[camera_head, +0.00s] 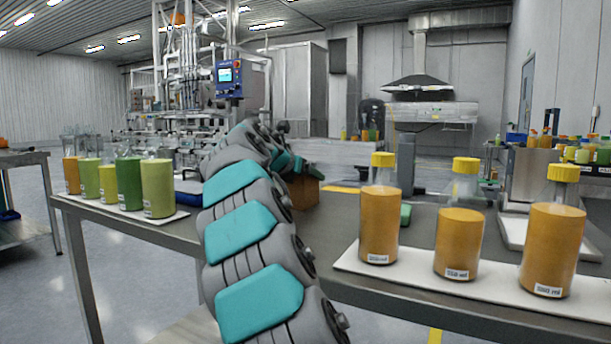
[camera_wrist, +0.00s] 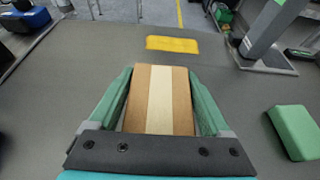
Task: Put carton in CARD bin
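The carton is a brown box with a pale strip along its top. In the wrist view the carton (camera_wrist: 159,100) lies between the two green fingers of my gripper (camera_wrist: 160,76). One finger is close along each side of it. I cannot tell whether they press on it or leave a small gap. In the head view the carton (camera_head: 303,193) shows just past the end of my arm, at the dark table, partly hidden by the arm. I cannot tell whether it rests on the table. No bin marked CARD can be made out.
Bottles of orange liquid (camera_head: 458,243) stand on a white mat at the right; green and orange bottles (camera_head: 157,188) stand at the left. In the wrist view, a green block (camera_wrist: 295,131) lies right, a yellow patch (camera_wrist: 172,44) ahead, and a grey post (camera_wrist: 266,40) at far right.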

